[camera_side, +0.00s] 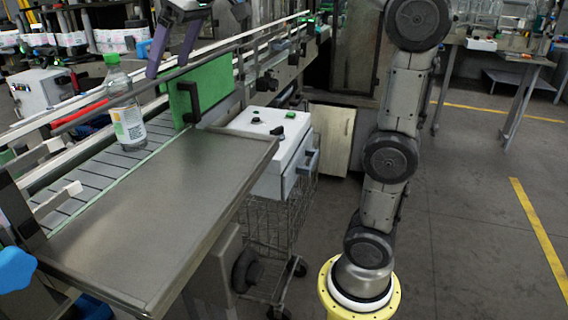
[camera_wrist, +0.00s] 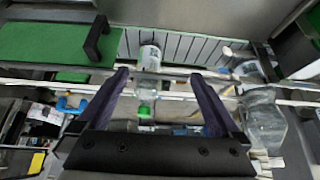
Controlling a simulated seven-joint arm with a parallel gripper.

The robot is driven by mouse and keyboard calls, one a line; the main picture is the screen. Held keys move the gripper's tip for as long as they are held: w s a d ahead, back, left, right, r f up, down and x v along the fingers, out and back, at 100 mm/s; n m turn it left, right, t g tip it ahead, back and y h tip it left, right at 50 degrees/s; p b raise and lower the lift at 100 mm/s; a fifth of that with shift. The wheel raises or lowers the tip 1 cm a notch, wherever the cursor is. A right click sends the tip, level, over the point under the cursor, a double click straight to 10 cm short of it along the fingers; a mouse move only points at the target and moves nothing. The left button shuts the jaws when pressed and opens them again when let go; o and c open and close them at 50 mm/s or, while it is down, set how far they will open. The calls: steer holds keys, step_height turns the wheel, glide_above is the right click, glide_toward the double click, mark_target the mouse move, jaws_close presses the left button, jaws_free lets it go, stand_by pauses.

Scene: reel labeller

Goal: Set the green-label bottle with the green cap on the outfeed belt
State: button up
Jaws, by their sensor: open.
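A clear bottle with a green cap (camera_side: 124,105) and a pale label with green on it stands on the grey slatted belt (camera_side: 92,180), beside the guide rail. In the wrist view the bottle (camera_wrist: 149,58) shows between the finger lines, with its green cap (camera_wrist: 144,110) toward me. My gripper (camera_side: 172,52) is open and empty, with two dark purple fingers. In the side view it is above and to the right of the bottle, apart from it. The wrist view also shows my open gripper (camera_wrist: 160,76). Which belt is the outfeed is not marked.
A green panel with a black handle (camera_side: 200,92) stands right of the bottle. A bare metal table (camera_side: 150,225) lies in front of the belt. Rails (camera_side: 60,115) run behind the bottle. Another clear bottle (camera_wrist: 264,122) shows right in the wrist view. A blue object (camera_side: 15,270) is at lower left.

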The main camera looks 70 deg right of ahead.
steer(key=s+a+f, duration=0.2)
steer(key=s+f, duration=1.9)
steer(key=f, duration=0.1)
steer(key=shift+s+g, duration=0.3)
steer(key=shift+s, duration=0.05)
steer(key=shift+c, duration=0.3)
